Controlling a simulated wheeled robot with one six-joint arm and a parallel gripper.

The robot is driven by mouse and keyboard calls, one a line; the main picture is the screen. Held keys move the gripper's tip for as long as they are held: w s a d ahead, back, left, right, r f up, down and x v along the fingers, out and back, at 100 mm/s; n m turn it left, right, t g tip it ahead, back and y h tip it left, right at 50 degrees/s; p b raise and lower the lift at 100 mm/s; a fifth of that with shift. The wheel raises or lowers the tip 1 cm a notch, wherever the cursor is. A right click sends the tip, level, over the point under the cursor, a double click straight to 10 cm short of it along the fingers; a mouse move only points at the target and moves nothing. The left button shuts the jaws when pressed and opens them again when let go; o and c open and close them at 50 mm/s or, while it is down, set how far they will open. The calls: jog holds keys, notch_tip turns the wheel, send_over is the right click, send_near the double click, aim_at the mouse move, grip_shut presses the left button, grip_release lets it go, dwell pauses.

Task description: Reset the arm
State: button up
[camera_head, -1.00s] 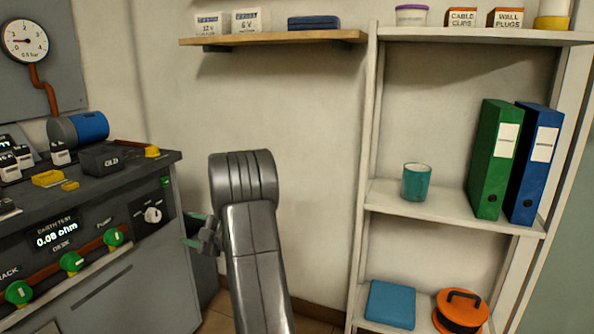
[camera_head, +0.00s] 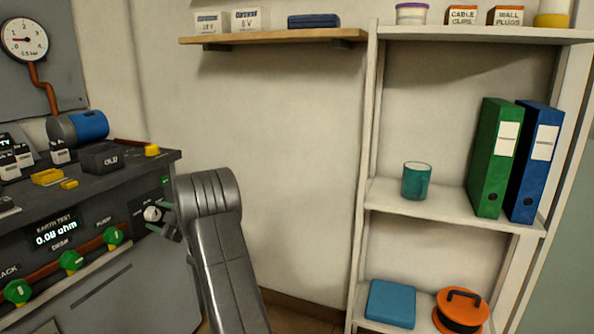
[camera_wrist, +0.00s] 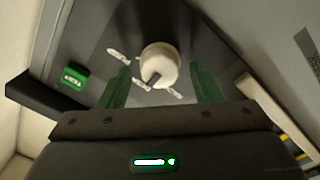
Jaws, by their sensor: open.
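My arm rises from the bottom of the head view and bends over toward the console on the left. My gripper (camera_head: 166,220) is at the console's right front, close to a white rotary knob (camera_head: 152,214). In the wrist view the knob (camera_wrist: 158,64) shows between the two green fingers, which stand apart with a gap on each side of it. The gripper is open and holds nothing. I cannot tell how far the fingertips are from the panel. Part of the knob's lettering is hidden behind the gripper in the head view.
A wooden wall shelf (camera_head: 270,39) hangs above.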

jog(key=m+p, duration=0.4)
jog(key=p, duration=0.1)
jog(key=shift+r+m, duration=0.2)
jog(key=shift+m, duration=0.2)
jog(key=m+p, duration=0.5)
jog(key=p, duration=0.1)
jog(key=shift+w, duration=0.1)
jog(key=v, duration=0.6)
jog(key=shift+f, duration=0.15)
jog(key=shift+d, duration=0.2)
